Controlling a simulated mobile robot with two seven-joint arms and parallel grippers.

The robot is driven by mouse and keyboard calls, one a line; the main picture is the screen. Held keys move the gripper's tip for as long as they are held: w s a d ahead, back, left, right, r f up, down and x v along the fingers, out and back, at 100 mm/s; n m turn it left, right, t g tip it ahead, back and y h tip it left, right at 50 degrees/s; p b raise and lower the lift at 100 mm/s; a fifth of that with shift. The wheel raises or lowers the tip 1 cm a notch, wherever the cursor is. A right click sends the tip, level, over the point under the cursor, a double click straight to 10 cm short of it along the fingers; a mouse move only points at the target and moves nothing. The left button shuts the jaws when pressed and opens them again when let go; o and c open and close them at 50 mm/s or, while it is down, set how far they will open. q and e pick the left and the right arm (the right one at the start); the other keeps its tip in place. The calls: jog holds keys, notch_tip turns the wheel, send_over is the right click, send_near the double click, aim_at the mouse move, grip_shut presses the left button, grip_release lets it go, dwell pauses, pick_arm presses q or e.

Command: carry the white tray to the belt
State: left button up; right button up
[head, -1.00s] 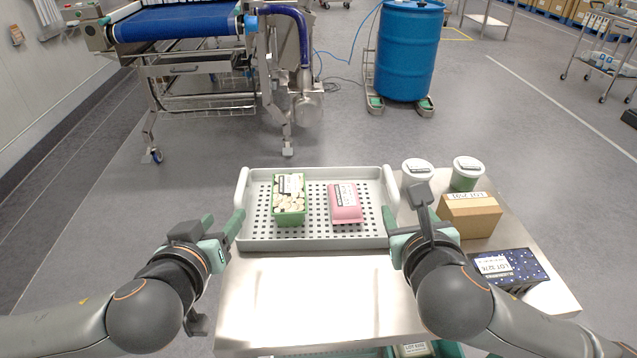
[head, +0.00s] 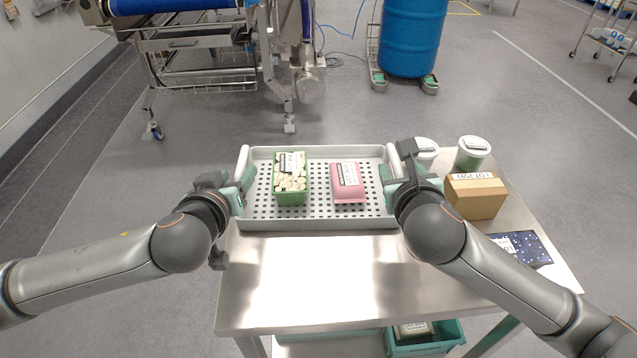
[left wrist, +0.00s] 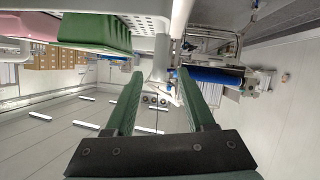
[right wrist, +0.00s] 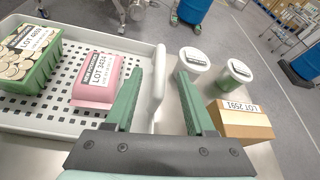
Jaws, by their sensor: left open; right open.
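The white tray (head: 315,224), with a perforated floor, rests level on the steel cart. It holds a green tub of pale round pieces (head: 291,185) on the left and a pink tub (head: 348,185) in the middle. My left gripper (head: 243,190) is open at the tray's left handle; in the left wrist view the handle (left wrist: 181,18) lies just ahead of the fingers. My right gripper (head: 387,182) is open at the right side; in the right wrist view the right handle (right wrist: 158,85) runs between its spread fingers. The blue belt (head: 165,5) is at the upper left, partly cut off.
Two white-lidded cups, one marked here (head: 473,152), a cardboard box (head: 475,197) and a dark starry box (head: 522,248) stand on the cart (head: 310,290) right of the tray. A blue drum (head: 412,38) stands behind. Floor between cart and belt frame is clear.

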aim_at(243, 166)
pick_arm(q)
jog(key=x, duration=0.5)
jog(key=shift+w+f, duration=0.1)
jog(key=shift+w, duration=0.2)
pick_arm(e)
jog(key=x, duration=0.5)
jog(key=shift+w+f, duration=0.1)
jog(key=shift+w, duration=0.25)
pick_arm(q)
jog(key=shift+c, duration=0.4)
pick_arm(e)
jog(key=shift+c, duration=0.4)
pick_arm(q)
grip_shut()
pick_arm(e)
grip_shut()
